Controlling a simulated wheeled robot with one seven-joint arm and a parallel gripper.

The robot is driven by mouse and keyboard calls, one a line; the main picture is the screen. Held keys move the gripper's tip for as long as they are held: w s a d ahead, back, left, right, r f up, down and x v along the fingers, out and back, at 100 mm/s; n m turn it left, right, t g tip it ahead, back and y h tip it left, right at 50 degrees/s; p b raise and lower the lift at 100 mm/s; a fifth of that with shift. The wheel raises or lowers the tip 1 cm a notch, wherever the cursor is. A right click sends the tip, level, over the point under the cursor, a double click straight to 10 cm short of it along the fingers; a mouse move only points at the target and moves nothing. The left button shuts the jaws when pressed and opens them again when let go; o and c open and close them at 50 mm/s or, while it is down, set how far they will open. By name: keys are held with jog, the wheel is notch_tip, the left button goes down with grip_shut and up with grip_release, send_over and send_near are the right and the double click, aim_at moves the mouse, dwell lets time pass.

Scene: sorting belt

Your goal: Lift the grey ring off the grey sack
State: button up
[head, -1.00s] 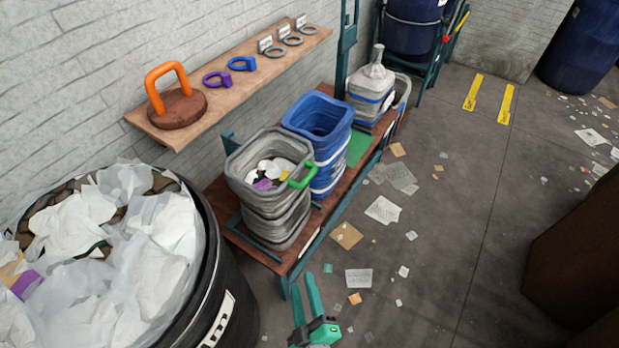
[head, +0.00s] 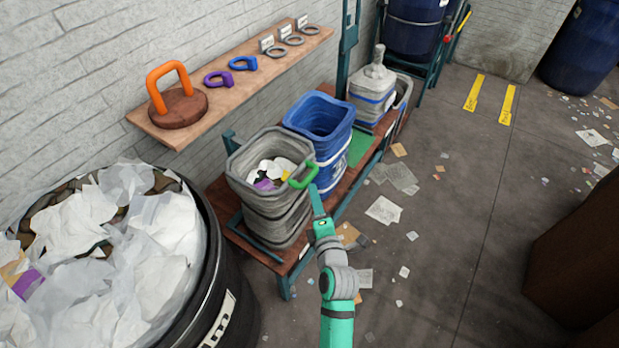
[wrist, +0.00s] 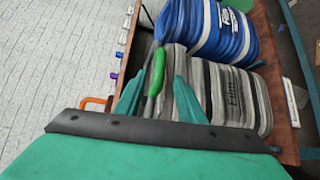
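The grey sack (head: 268,208) stands on a low wooden bench, open at the top with mixed scraps inside. The grey ring (head: 230,165) sits around its mouth, with a green handle (head: 304,175) sticking out on the right side. In the wrist view the sack (wrist: 228,95) lies sideways, and the green handle (wrist: 155,75) shows between my fingers. My gripper (head: 317,195) is just below and right of the handle. In the wrist view my gripper (wrist: 155,90) is open, with fingers apart on either side of the handle. I cannot tell whether they touch it.
A blue sack (head: 322,125) stands right behind the grey one. A wall shelf (head: 190,135) holds an orange-handled lid (head: 172,98) and several rings. A black bin (head: 225,265) full of white waste stands at left. Papers litter the floor.

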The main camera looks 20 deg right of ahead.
aim_at(310, 179)
jog(key=w, duration=0.5)
jog(key=w+d+f, duration=0.1)
jog(key=w, duration=0.2)
jog(key=shift+f, duration=0.1)
jog(key=shift+w, duration=0.45)
jog(key=shift+c, duration=0.6)
grip_shut()
